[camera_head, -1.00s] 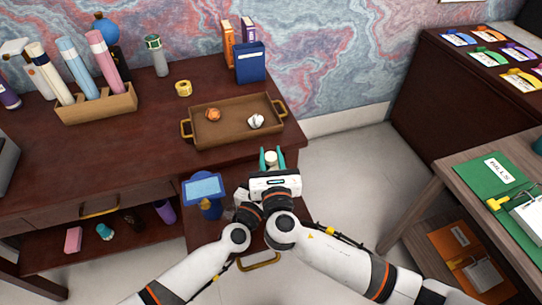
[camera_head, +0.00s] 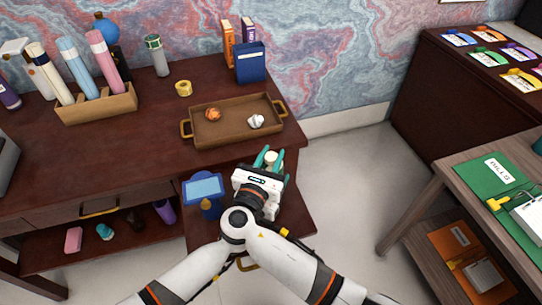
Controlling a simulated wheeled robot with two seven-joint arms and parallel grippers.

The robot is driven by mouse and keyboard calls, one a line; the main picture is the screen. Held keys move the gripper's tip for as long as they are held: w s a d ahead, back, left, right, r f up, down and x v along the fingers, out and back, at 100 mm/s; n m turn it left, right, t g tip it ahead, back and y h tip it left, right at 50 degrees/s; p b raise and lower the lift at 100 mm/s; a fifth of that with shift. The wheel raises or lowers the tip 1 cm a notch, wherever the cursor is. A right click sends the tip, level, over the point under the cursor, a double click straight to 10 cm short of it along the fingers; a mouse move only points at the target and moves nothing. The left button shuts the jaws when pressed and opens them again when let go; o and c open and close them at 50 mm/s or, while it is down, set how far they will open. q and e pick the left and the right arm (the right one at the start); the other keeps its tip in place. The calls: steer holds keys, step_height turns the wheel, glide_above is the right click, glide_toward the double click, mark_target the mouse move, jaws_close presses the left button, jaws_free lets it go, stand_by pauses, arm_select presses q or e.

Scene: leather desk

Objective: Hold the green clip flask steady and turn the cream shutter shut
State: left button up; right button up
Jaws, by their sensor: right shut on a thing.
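My right gripper (camera_head: 269,157), with teal fingers, is shut on a small cream piece (camera_head: 271,159), which looks like the cream shutter. It is over the pulled-out drawer at the front of the desk. Whatever is below the cream piece is hidden by the gripper, so I cannot make out a green clip there. My left arm comes in from the lower left, and its gripper is hidden behind my right wrist. A grey flask with a green top (camera_head: 155,55) stands upright at the back of the desk, apart from both grippers.
A brown tray (camera_head: 232,137) with gold handles holds an orange lump and a white lump. A blue item with a pale screen (camera_head: 203,188) stands left of my right gripper. A yellow tape roll (camera_head: 183,88) and a wooden tube holder (camera_head: 98,107) are farther back.

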mark_target(272, 156)
steer(key=shift+d, duration=0.1)
steer(key=o, duration=1)
step_height(272, 156, up, 10)
steer(key=shift+r, duration=0.1)
